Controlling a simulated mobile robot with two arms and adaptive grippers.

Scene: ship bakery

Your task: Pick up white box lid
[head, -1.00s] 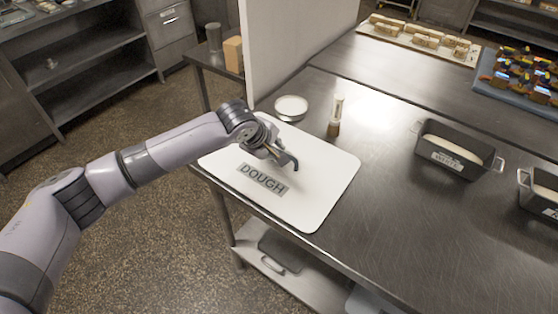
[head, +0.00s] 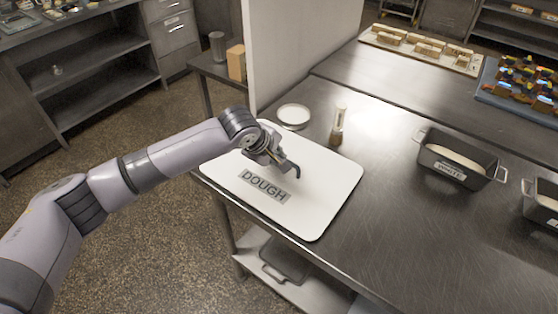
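A dark tin (head: 462,178) with a label that seems to read "WHITE" stands open on the steel table at the right, with pale contents. No lid lies on it. A flat grey piece with a handle (head: 284,268), possibly a lid, lies on the shelf under the table. I cannot tell which box it belongs to. My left gripper (head: 288,170) hangs over the white mat (head: 325,195) marked "DOUGH", with a curved dark finger showing. Nothing is visible in it, and its opening is hidden by the angle. My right gripper is out of view.
A white round dish (head: 294,115) and a small jar (head: 337,127) stand behind the mat. A second tin (head: 540,203) is at the right edge. A white partition (head: 295,50) rises at the table's back left. The table (head: 400,235) is clear right of the mat.

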